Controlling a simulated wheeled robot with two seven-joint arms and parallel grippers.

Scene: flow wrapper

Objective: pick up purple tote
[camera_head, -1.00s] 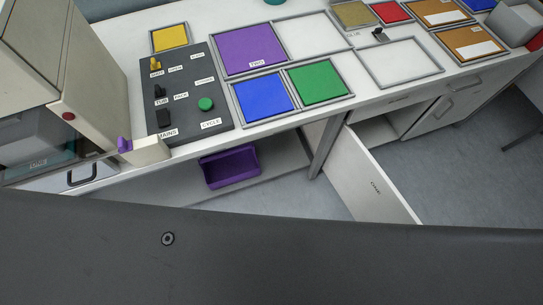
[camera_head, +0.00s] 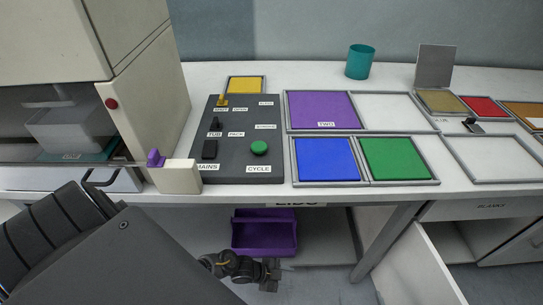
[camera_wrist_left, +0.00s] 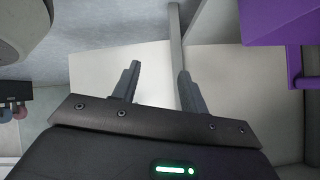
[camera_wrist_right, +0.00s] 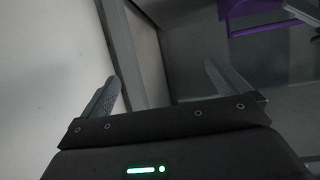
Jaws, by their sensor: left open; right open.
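The purple tote (camera_head: 264,236) sits on the low shelf under the bench in the head view, its open side up. Part of it shows at the upper right of the left wrist view (camera_wrist_left: 280,20) and at the top of the right wrist view (camera_wrist_right: 246,28). My left gripper (camera_wrist_left: 158,68) is open, nothing between its fingers, apart from the tote. My right gripper (camera_wrist_right: 160,72) is open and empty, also apart from the tote. In the head view a dark arm and wrist reach just below the tote; which gripper is there I cannot tell clearly.
The bench top (camera_head: 220,193) overhangs the tote. A bench leg (camera_head: 388,240) stands right of it, with an open cabinet door (camera_head: 425,270) beyond. The control panel (camera_head: 235,165) and coloured mats lie above. A pale surface is close to the right gripper's left finger.

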